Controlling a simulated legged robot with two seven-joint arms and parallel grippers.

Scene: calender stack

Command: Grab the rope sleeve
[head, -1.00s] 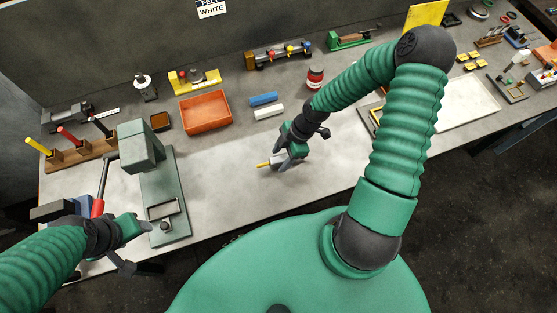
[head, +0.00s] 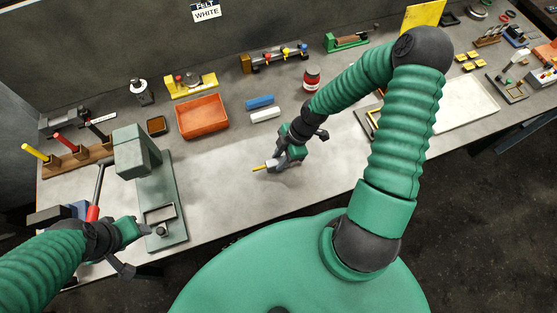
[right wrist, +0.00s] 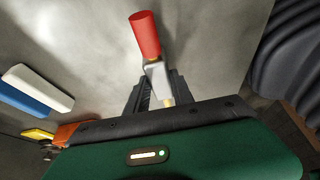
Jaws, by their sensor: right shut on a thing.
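My right gripper (head: 274,164) is low over the grey bench in front of the blue and white blocks. In the right wrist view its two dark fingers (right wrist: 157,92) are shut on a small pale piece (right wrist: 155,76) with a red cylindrical end (right wrist: 145,36). In the head view a thin yellow tip (head: 259,168) sticks out to the left of the fingers. I cannot tell for sure which part is the rope sleeve. My left gripper (head: 148,231) is at the left, beside the green press; its fingers are too unclear to read.
The green press (head: 176,205) with a red-handled lever (head: 93,212) stands at the left. The bench between press and right gripper is clear.

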